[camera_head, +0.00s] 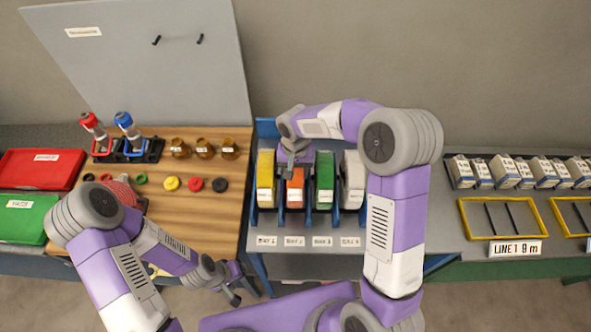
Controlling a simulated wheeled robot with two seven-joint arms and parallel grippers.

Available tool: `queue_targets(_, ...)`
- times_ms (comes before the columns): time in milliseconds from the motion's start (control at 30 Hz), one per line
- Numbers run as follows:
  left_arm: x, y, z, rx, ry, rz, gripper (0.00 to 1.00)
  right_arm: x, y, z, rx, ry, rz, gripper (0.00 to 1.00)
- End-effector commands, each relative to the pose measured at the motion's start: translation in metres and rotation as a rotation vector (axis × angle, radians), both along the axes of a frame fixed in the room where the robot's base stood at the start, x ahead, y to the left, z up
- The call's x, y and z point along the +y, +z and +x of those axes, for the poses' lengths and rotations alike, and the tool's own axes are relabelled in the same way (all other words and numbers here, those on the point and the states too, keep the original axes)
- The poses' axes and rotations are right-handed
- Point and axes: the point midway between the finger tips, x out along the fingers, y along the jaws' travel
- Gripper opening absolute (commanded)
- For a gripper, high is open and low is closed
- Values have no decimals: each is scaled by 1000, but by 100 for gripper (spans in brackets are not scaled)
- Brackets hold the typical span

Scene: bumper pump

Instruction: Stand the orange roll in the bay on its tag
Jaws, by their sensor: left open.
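The orange roll (295,192) stands upright in the blue rack (335,217), in the second slot from the left. A yellow roll (265,182) is on its left, and a green roll (324,185) and a white roll (352,182) are on its right. White tags (294,241) sit in a row in front of the slots. My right gripper (294,166) points down at the top of the orange roll. I cannot tell whether its fingers grip it. My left gripper (240,286) is open and empty, low in front of the wooden bench's edge.
The wooden bench (200,215) on the left holds caps, knobs, and red and blue tools (127,128). Red and green trays (38,169) lie at the far left. Yellow frames (503,218) and a row of small boxes (520,172) are on the right counter.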

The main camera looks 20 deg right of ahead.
Motion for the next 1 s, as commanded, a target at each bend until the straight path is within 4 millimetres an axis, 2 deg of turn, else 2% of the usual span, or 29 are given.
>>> queue_targets(200, 0, -4, 0, 0, 0, 0, 77, 0, -2, 1, -4, 1, 1, 0)
queue_targets(233, 0, -3, 0, 0, 0, 0, 77, 0, -3, 0, 0, 0, 0, 54)
queue_targets(367, 0, -2, 0, 0, 0, 0, 77, 0, -2, 0, 0, 0, 0, 74)
queue_targets(400, 0, -2, 0, 0, 0, 0, 77, 0, -2, 0, 0, 0, 0, 77)
queue_targets(767, 0, 2, 0, 0, 0, 0, 77, 0, 3, 0, -1, 0, 0, 77)
queue_targets(867, 0, 0, 0, 0, 0, 0, 77, 0, 18, 1, -6, 0, 0, 77)
queue_targets(1000, 0, 0, 0, 0, 0, 0, 77, 0, 48, 2, -7, 0, 0, 77)
